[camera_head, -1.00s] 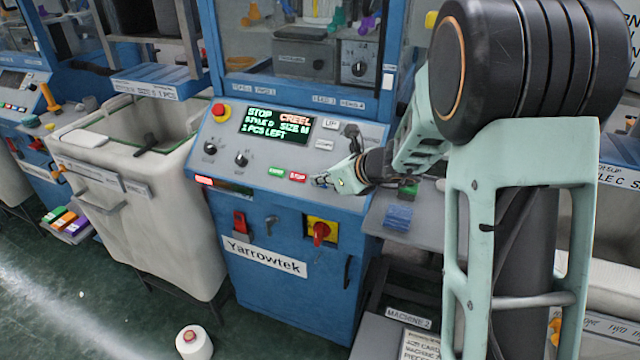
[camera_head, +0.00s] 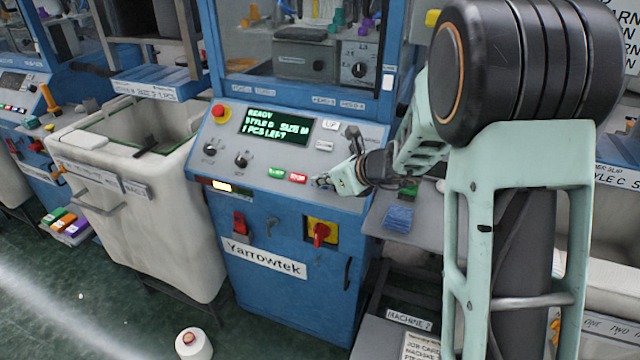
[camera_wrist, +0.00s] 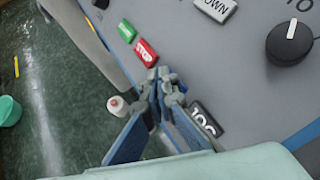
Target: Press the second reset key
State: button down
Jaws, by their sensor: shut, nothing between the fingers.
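My gripper (camera_head: 322,181) is shut and empty, its fingertips at the lower right of the blue knitting machine's sloped control panel (camera_head: 222,165). In the wrist view the fingertips (camera_wrist: 166,78) sit between the red STOP key (camera_wrist: 145,52) and the dark JOG key (camera_wrist: 204,119). They hide whatever lies right under them; I read no key marked reset, and cannot tell whether the tips touch the panel. The machine's display (camera_head: 275,127) reads READY, STYLE D, SIZE M, 1 PCS LEFT. A lamp (camera_head: 221,186) below the panel glows yellow-white.
A green key (camera_head: 276,173) is left of STOP; the UP key (camera_head: 330,125) and DOWN key (camera_head: 324,145) are above. A red emergency button (camera_head: 219,111) is at the panel's upper left. A red rotary switch (camera_head: 320,233) is below. A white yarn cone (camera_head: 194,344) stands on the floor.

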dwell(0.3)
jog(key=shift+s+a+r, duration=0.2)
jog(key=shift+s+r, duration=0.25)
jog(key=shift+r, duration=0.15)
jog(key=shift+s+a+r+p, duration=0.25)
jog(key=shift+s+r+p, duration=0.45)
jog(key=shift+r, duration=0.3)
jog(key=shift+s+a+r+p, duration=0.25)
jog(key=shift+s+r+p, duration=0.35)
jog(key=shift+s+r, duration=0.3)
jog(key=shift+w, duration=0.15)
